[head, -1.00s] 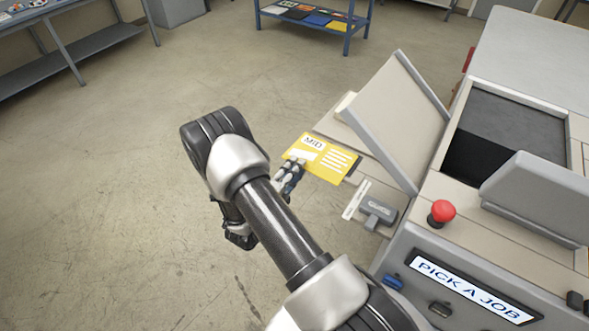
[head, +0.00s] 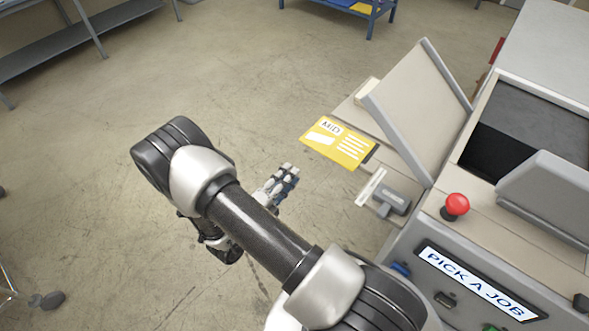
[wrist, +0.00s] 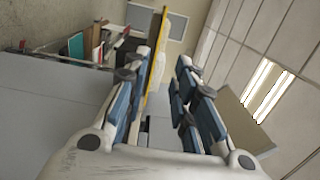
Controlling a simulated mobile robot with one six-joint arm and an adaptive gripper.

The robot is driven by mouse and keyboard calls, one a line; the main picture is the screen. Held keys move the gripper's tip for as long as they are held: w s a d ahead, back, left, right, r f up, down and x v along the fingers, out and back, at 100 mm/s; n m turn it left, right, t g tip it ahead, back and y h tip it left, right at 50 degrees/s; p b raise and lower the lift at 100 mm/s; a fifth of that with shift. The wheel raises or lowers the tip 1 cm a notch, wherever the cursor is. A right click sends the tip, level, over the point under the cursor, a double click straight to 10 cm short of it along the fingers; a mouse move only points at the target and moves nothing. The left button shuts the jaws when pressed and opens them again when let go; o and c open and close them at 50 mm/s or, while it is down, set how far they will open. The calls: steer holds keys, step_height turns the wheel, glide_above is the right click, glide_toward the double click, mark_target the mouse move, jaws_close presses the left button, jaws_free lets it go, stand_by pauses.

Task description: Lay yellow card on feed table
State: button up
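The yellow card (head: 340,142), marked "MID", lies face up on the feed table (head: 360,113) at the left end of the laminator, its left part reaching to or past the table's near-left side. My gripper (head: 287,178) is to the left of the card and apart from it, with nothing between its fingers. In the wrist view my gripper (wrist: 163,66) shows its two fingers spread. The yellow card (wrist: 155,65) appears there nearly edge-on, beyond the fingers and in line with the left one.
A raised grey cover (head: 415,110) stands beside the feed table. A grey guide block (head: 392,198) with a white strip, a red button (head: 456,206) and a "PICK A JOB" screen (head: 476,283) are to the right. Floor to the left is open; a blue rack (head: 372,18) stands behind.

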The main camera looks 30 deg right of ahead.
steer(key=w+a+r+n+t+y, duration=0.2)
steer(key=w+a+r+n+y, duration=0.55)
steer(key=w, duration=0.55)
steer(key=s+a+r+n+y, duration=0.3)
steer(key=a+r+n+y, duration=0.55)
steer(key=r, duration=0.45)
steer(key=s+a+r+n+g+y, duration=0.1)
steer(key=s+r+n, duration=0.2)
steer(key=s+n, duration=0.3)
steer(key=s+a+r+n+y, duration=0.1)
steer(key=s+r+n+y, duration=0.2)
steer(key=s, duration=0.5)
steer(key=s+d+n+g+h, duration=0.1)
steer(key=s+d+n, duration=0.2)
steer(key=s, duration=0.4)
steer(key=s+d+r+n+g+h, duration=0.1)
steer(key=s+d+n+g+h, duration=0.1)
steer(key=s, duration=0.6)
steer(key=shift+s+d+r+n, duration=0.15)
steer(key=shift+s+d+n, duration=0.15)
steer(key=shift+d+n, duration=0.4)
steer(key=shift+a, duration=0.2)
